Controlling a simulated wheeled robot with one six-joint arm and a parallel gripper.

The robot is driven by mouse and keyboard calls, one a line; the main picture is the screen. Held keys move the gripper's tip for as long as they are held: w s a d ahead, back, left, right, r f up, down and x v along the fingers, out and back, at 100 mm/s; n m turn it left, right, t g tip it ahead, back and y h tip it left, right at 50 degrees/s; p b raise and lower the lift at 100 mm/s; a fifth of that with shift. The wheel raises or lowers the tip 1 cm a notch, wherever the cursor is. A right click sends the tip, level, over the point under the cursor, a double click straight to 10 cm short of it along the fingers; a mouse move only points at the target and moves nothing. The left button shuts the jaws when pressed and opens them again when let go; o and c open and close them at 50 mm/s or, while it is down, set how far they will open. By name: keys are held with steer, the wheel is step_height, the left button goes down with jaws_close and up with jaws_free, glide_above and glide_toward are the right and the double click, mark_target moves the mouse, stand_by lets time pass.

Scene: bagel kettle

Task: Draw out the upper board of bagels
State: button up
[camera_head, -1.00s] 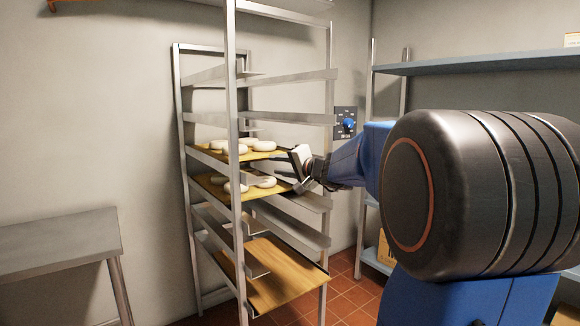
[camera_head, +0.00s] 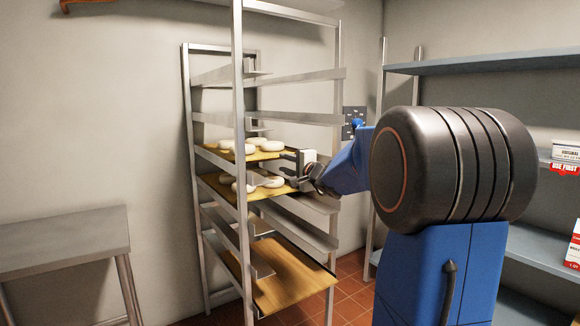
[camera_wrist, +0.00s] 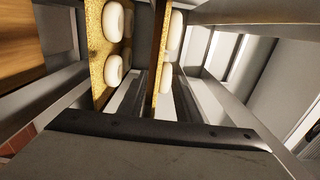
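The upper board (camera_head: 270,155) carries several pale bagels (camera_head: 265,146) and lies on rails in the tall metal rack. The lower board of bagels (camera_head: 262,192) is just beneath it. My gripper (camera_head: 293,163) is at the front end of the upper board, at the rack's right side. In the wrist view the upper board (camera_wrist: 160,60) shows nearly edge-on with bagels (camera_wrist: 175,32) on its right. The lower board (camera_wrist: 97,60) is to its left. A dark finger-like part lies beside the upper board, between the two boards.
The rack (camera_head: 241,100) has upright posts close around the gripper. A bare wooden board (camera_head: 295,283) lies low in it. A wall shelf unit (camera_head: 480,62) stands at right, with boxes (camera_head: 566,152). A steel table (camera_head: 65,240) stands at left. Tiled floor shows between rack and shelves.

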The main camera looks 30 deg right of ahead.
mark_target(267, 155)
steer(key=shift+w+a, duration=0.15)
steer(key=shift+w, duration=3.25)
steer(key=shift+w+a, duration=0.1)
steer(key=shift+w, duration=3.3)
jaws_close()
steer(key=shift+s, duration=0.1)
